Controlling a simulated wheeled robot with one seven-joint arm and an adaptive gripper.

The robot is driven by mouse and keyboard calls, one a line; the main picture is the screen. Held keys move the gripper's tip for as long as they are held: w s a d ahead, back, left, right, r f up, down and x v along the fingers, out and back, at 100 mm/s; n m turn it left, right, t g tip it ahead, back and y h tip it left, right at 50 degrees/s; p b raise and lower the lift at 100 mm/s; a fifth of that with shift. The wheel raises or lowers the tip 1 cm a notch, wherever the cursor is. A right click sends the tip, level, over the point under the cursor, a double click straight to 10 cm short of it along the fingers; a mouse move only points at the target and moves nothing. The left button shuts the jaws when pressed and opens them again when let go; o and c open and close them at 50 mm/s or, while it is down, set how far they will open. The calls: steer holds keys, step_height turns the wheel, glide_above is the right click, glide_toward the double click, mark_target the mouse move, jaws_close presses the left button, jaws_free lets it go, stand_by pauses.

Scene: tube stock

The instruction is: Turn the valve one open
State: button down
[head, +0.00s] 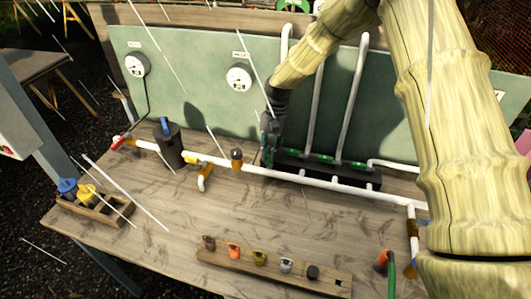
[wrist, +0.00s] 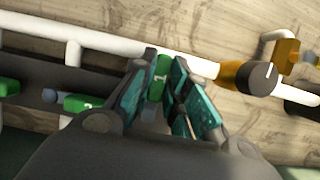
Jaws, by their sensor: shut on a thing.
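Valve one is a green handle marked "1" (wrist: 157,88) in the wrist view, on the dark manifold (wrist: 30,72) beside a white pipe. My gripper (wrist: 165,75) has its teal-padded fingers on either side of this handle and is shut on it. In the head view my gripper (head: 267,148) reaches down to the left end of the dark manifold (head: 335,178) and hides valve one there. Another green valve handle, marked "2" (wrist: 82,104), sits beside it in the wrist view, apart from my fingers.
A white pipe (head: 315,184) runs along the front of the manifold, with upright pipes (head: 352,100) behind it. A wooden rack (head: 215,262) of coloured fittings lies in front. The mid-table is clear.

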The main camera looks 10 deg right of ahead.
steer(key=shift+w+d+r, duration=0.15)
steer(key=shift+w+r, duration=0.1)
steer(key=shift+r, duration=0.1)
steer(key=c, duration=1.4)
jaws_free()
steer(key=shift+s, duration=0.1)
steer(key=shift+s+f, duration=0.1)
steer(key=shift+f, duration=0.05)
steer(key=shift+v, duration=3.75)
